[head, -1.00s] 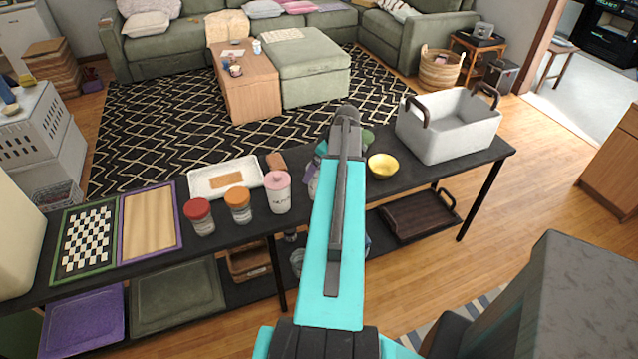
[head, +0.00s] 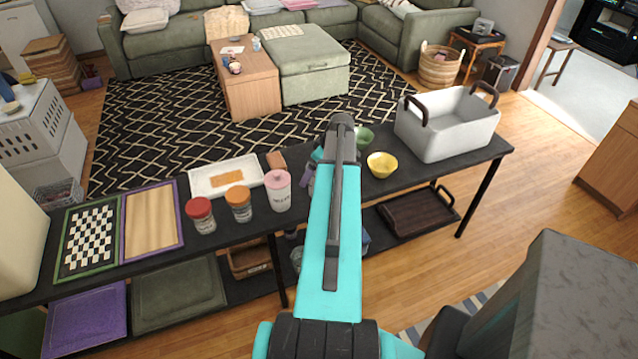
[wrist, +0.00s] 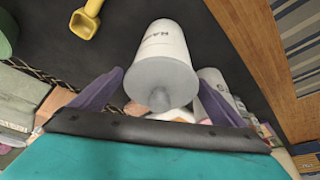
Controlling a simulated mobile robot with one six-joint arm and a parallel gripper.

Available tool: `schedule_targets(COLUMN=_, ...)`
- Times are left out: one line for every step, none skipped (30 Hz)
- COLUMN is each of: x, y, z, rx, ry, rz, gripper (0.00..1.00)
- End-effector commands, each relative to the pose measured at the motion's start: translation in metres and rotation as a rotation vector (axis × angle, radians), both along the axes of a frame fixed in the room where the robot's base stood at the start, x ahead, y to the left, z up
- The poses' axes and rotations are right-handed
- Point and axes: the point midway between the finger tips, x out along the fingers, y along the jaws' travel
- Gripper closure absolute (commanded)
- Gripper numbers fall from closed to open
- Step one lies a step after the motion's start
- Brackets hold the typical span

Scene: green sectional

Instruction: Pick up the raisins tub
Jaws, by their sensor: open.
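The raisins tub (wrist: 165,62) is a white canister with a grey knobbed lid in the wrist view; the start of its label, "RA", shows. My gripper (wrist: 162,86) has its two purple fingers apart, one on each side of the tub's lid end in the picture. I cannot tell whether either finger touches it. In the head view my teal arm hides the tub, and only a bit of a purple finger (head: 308,181) shows beside the arm, over the dark table (head: 420,150).
Left of my arm stand a pink-lidded canister (head: 279,191), an orange-lidded jar (head: 239,204) and a red-lidded jar (head: 201,215), before a white tray (head: 205,180).

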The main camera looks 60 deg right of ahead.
Motion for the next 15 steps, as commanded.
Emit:
schedule_targets(x=0.0001, y=0.0001, z=0.0001, rx=0.0, ry=0.0, rz=0.0, gripper=0.06)
schedule_targets(x=0.0001, y=0.0001, z=0.0001, rx=0.0, ry=0.0, rz=0.0, gripper=0.07)
schedule_targets(x=0.0001, y=0.0001, z=0.0002, rx=0.0, ry=0.0, rz=0.0, gripper=0.14)
schedule_targets(x=0.0001, y=0.0001, z=0.0002, rx=0.0, ry=0.0, rz=0.0, gripper=0.19)
schedule_targets(x=0.0001, y=0.0001, z=0.0002, rx=0.0, ry=0.0, rz=0.0, gripper=0.24)
schedule_targets(x=0.0001, y=0.0002, z=0.0002, rx=0.0, ry=0.0, rz=0.0, gripper=0.31)
schedule_targets(x=0.0001, y=0.0002, z=0.0002, rx=0.0, ry=0.0, rz=0.0, gripper=0.36)
schedule_targets(x=0.0001, y=0.0002, z=0.0002, rx=0.0, ry=0.0, rz=0.0, gripper=0.41)
schedule_targets(x=0.0003, y=0.0002, z=0.0001, rx=0.0, ry=0.0, rz=0.0, gripper=0.48)
schedule_targets(x=0.0003, y=0.0002, z=0.0001, rx=0.0, ry=0.0, rz=0.0, gripper=0.53)
schedule_targets(x=0.0003, y=0.0002, z=0.0001, rx=0.0, ry=0.0, rz=0.0, gripper=0.58)
schedule_targets(x=0.0003, y=0.0003, z=0.0001, rx=0.0, ry=0.0, rz=0.001, gripper=0.65)
schedule_targets(x=0.0003, y=0.0003, z=0.0001, rx=0.0, ry=0.0, rz=0.001, gripper=0.7)
schedule_targets(x=0.0004, y=0.0003, z=0.0002, rx=0.0, ry=0.0, rz=0.001, gripper=0.75)
schedule_targets(x=0.0005, y=0.0001, z=0.0008, rx=0.0, ry=-0.001, rz=0.001, gripper=0.77)
